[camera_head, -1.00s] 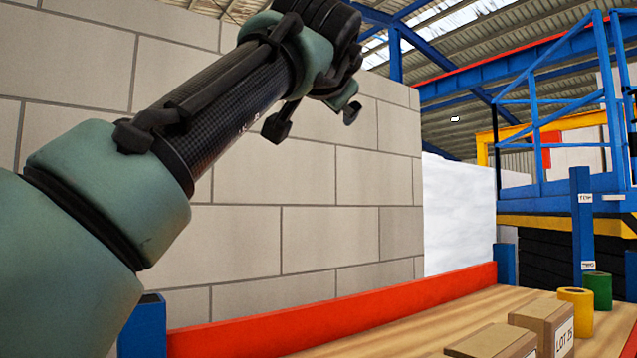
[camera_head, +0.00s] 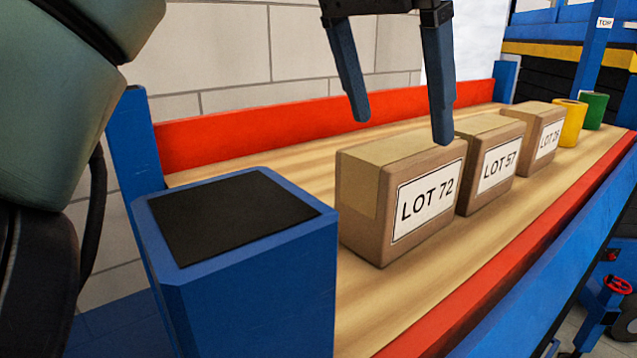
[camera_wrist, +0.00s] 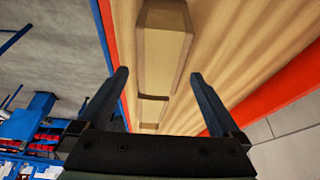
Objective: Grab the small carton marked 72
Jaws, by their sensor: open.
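The small carton marked LOT 72 (camera_head: 430,205) stands upright on the wooden shelf, nearest in the row, its label facing front right. In the head view my gripper (camera_head: 402,130) is open and empty, fingers pointing down, above and by the back of this carton. In the wrist view my gripper (camera_wrist: 158,88) is open, with a brown carton (camera_wrist: 165,45) beyond and between the fingers; no label shows there, so I cannot tell which carton it is.
Cartons LOT 57 (camera_head: 495,170) and a third carton (camera_head: 540,140) stand behind in a row. A yellow cylinder (camera_head: 569,122) and a green cylinder (camera_head: 593,110) are at the far end. A blue post with a black top (camera_head: 235,215) stands in front left. Red rails (camera_head: 300,125) edge the shelf.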

